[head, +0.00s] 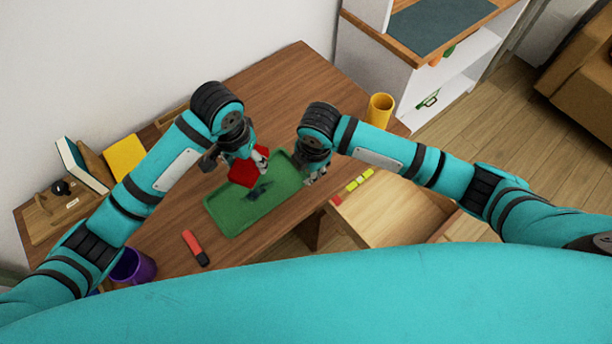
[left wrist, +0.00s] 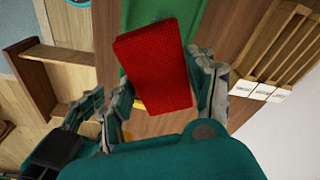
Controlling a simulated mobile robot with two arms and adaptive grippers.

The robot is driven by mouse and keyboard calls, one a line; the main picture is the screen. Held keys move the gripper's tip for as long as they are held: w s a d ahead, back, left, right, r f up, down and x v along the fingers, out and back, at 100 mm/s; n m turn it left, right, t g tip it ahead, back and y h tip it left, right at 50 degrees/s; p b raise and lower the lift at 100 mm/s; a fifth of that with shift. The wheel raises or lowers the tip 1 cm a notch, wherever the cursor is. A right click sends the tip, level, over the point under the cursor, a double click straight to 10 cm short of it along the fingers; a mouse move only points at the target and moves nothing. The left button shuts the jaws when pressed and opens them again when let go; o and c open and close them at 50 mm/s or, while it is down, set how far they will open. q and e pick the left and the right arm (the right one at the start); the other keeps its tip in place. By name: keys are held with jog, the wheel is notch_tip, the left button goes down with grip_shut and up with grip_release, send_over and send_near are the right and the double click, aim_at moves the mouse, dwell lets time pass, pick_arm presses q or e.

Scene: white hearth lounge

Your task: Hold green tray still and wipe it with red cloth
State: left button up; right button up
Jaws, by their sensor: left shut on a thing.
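The green tray (head: 228,218) lies on the wooden table, with a dark smudge (head: 260,191) near its middle. My left gripper (head: 240,166) is shut on the red cloth (head: 245,176) over the tray's back left part. In the left wrist view the red cloth (left wrist: 157,68) sits between the fingers, and the green tray (left wrist: 150,12) shows behind it. Whether the cloth touches the tray is unclear. My right gripper (head: 315,176) is at the tray's right end; its fingertips are partly hidden, so I cannot tell whether it grips the rim.
An orange-red and black object (head: 195,247) lies left of the tray, with a purple cup (head: 133,266) beyond it. A yellow cup (head: 379,109) stands at the back right. An open wooden drawer (head: 395,212) juts out at the front right. The back of the table is mostly clear.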

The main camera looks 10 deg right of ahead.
jog(key=f, duration=0.5)
jog(key=w+f, duration=0.1)
jog(key=f, duration=0.2)
jog(key=shift+a+f, duration=0.1)
jog(key=shift+a, duration=0.2)
grip_shut()
pick_arm(q)
jog(key=shift+f, duration=0.1)
notch_tip(320, 180, down, 5)
jog(key=w+d+m, duration=0.2)
jog(key=d+m, duration=0.1)
jog(key=m, duration=0.6)
pick_arm(e)
jog(key=shift+w, duration=0.1)
pick_arm(q)
send_over(268, 185)
jog(key=shift+g+h, duration=0.4)
jog(key=shift+a+f, duration=0.15)
jog(key=shift+f, duration=1.45)
jog(key=shift+a+f, duration=0.1)
jog(key=shift+f, duration=1.45)
